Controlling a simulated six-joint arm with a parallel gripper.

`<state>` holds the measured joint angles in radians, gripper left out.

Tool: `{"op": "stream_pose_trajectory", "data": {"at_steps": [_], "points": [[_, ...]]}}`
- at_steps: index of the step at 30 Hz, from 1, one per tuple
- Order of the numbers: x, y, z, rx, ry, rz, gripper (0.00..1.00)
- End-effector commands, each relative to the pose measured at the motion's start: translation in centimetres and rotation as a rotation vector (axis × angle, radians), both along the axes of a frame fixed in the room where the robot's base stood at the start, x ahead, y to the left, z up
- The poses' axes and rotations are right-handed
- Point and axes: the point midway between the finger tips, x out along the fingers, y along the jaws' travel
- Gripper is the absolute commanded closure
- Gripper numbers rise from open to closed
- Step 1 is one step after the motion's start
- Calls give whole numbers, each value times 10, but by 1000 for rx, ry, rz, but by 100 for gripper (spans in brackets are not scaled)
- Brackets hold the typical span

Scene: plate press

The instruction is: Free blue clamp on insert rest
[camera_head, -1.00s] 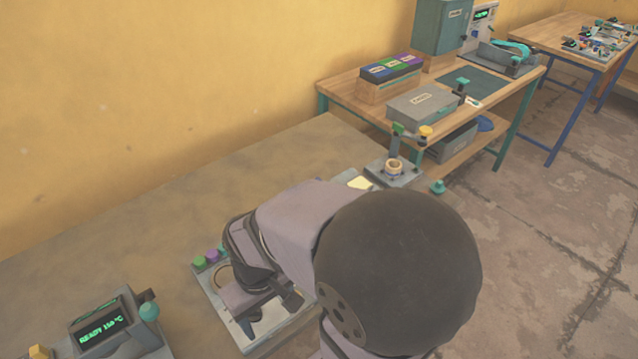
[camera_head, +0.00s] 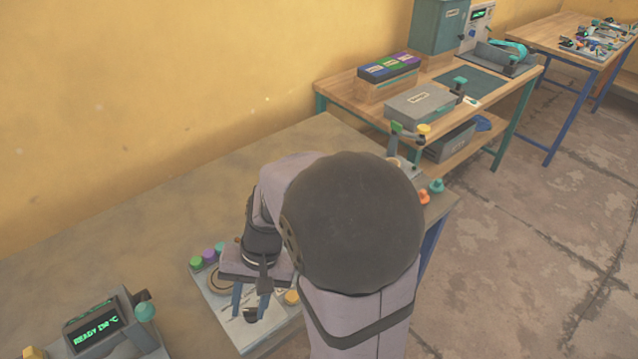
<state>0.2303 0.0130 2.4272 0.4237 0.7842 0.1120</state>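My gripper (camera_head: 249,309) points down over a pale board (camera_head: 213,309) at the lower middle. The board carries green (camera_head: 196,262), purple (camera_head: 209,255) and teal (camera_head: 220,248) knobs, a round ring seat (camera_head: 220,283) and a yellow knob (camera_head: 291,297). I cannot make out a blue clamp or tell which part is the insert rest. My arm hides part of the board and the bench fixture behind.
A heater unit (camera_head: 98,325) with a green "READY" display stands at lower left. A fixture with a yellow-topped post (camera_head: 424,130) is partly hidden behind my arm, near orange (camera_head: 423,197) and teal (camera_head: 436,186) knobs. The bench (camera_head: 150,215) is clear along the wall.

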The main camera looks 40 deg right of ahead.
Motion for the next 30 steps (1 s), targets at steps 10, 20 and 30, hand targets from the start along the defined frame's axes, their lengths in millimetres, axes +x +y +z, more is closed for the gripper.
{"op": "stream_pose_trajectory", "data": {"at_steps": [10, 20, 30], "points": [[134, -81, 13, 568, -18, -1045, 70], [192, -305, -21, 1094, -114, -1855, 70], [181, -385, -35, 1286, -150, -2069, 70]]}}
